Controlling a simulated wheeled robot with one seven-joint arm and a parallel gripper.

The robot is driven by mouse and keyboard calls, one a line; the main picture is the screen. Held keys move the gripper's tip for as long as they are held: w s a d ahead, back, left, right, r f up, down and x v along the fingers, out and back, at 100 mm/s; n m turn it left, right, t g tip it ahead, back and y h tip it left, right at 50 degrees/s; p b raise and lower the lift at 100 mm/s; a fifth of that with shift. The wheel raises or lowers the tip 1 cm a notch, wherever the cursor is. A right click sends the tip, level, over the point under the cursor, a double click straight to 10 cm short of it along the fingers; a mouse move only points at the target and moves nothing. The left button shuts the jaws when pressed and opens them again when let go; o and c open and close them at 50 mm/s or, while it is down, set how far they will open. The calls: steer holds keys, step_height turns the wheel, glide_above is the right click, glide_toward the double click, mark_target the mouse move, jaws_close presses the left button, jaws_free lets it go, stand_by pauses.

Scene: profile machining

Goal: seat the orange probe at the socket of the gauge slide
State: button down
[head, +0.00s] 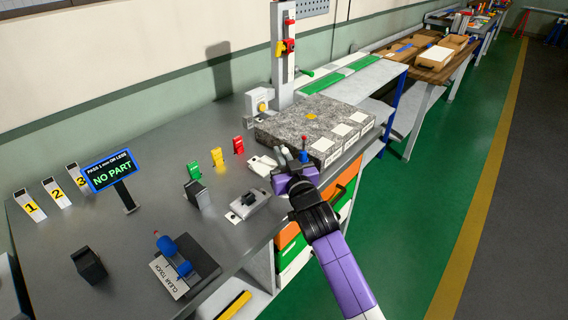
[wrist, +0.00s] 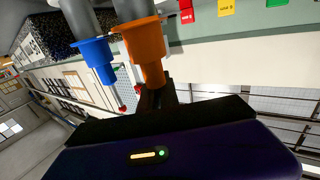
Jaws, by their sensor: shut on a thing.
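My gripper (wrist: 155,98) is shut on the orange probe (wrist: 144,52), which has an orange stepped collar and a grey shaft. In the wrist view a blue probe (wrist: 97,60) of like shape stands beside it. In the head view my gripper (head: 291,165) is at the near right corner of the granite block, and the orange collar cannot be made out there. The gauge slide (head: 286,46), with red and yellow parts, sits high on the upright column behind the block, apart from my gripper. Its socket is too small to tell.
The granite block (head: 285,128) lies between my gripper and the column (head: 277,80). Red, yellow and green tags (head: 218,157) stand on the grey bench, left of my gripper.

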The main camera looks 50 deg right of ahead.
steer(key=shift+r, duration=0.15)
step_height(320, 180, up, 20)
steer(key=shift+b, duration=0.3)
steer(key=shift+f, duration=0.2)
stand_by(1.9)
